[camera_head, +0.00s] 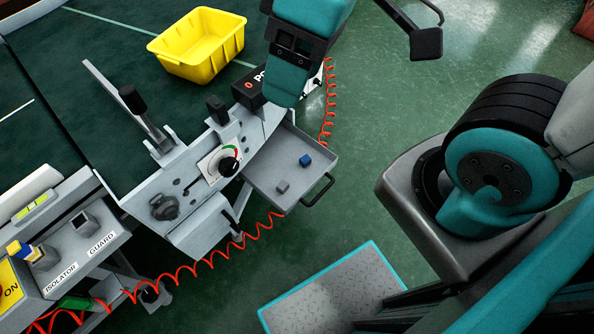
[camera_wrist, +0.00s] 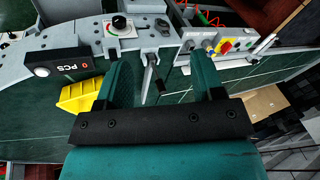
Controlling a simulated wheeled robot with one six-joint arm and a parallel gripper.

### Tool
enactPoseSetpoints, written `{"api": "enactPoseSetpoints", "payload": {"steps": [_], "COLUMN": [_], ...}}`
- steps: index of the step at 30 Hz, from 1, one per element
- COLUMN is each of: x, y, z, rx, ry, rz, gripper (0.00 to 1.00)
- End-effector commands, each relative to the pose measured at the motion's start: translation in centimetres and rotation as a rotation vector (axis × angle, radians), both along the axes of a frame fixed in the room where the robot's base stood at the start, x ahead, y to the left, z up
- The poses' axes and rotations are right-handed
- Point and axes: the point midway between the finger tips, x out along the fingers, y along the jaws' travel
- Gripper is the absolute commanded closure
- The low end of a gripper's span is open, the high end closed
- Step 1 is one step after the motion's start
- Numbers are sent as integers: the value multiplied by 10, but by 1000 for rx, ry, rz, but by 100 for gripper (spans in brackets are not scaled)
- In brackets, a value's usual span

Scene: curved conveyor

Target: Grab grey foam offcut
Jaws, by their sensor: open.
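The grey foam offcut (camera_head: 282,187) is a small grey cube in the open pull-out tray (camera_head: 262,181) below the control panel. A small blue cube (camera_head: 305,160) lies in the same tray, to its upper right, apart from it. My gripper (camera_head: 284,90) is above and beyond the tray in the head view, apart from both cubes. In the wrist view my gripper (camera_wrist: 163,72) shows two teal fingers spread wide with nothing held between them. I cannot make out the offcut in the wrist view.
A yellow bin (camera_head: 198,50) stands on the dark green belt. The panel has a dial (camera_head: 228,166) and upright levers. A black box (camera_head: 247,91) stands by my gripper. The tray handle (camera_head: 318,190) sticks out. A red coiled cable (camera_head: 329,105) hangs nearby. Floor right of the tray is clear.

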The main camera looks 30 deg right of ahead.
Motion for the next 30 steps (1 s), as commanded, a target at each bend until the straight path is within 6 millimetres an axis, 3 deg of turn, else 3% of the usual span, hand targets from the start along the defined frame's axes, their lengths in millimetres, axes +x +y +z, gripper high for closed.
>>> {"api": "enactPoseSetpoints", "payload": {"steps": [1, 5, 12, 15, 18, 22, 30], "x": [9, 49, 133, 157, 174, 185, 188], "y": [0, -6, -33, -46, -59, -69, -71], "z": [-26, -97, -269, -335, -389, -432, -475], "rx": [-8, -36, -105, -125, -138, -145, -145], "ry": [-6, -64, -190, -225, -247, -264, -273], "rz": [39, 228, 720, 920, 1085, 1233, 1315], "gripper": [38, 38, 38, 38, 38, 38, 38]}}
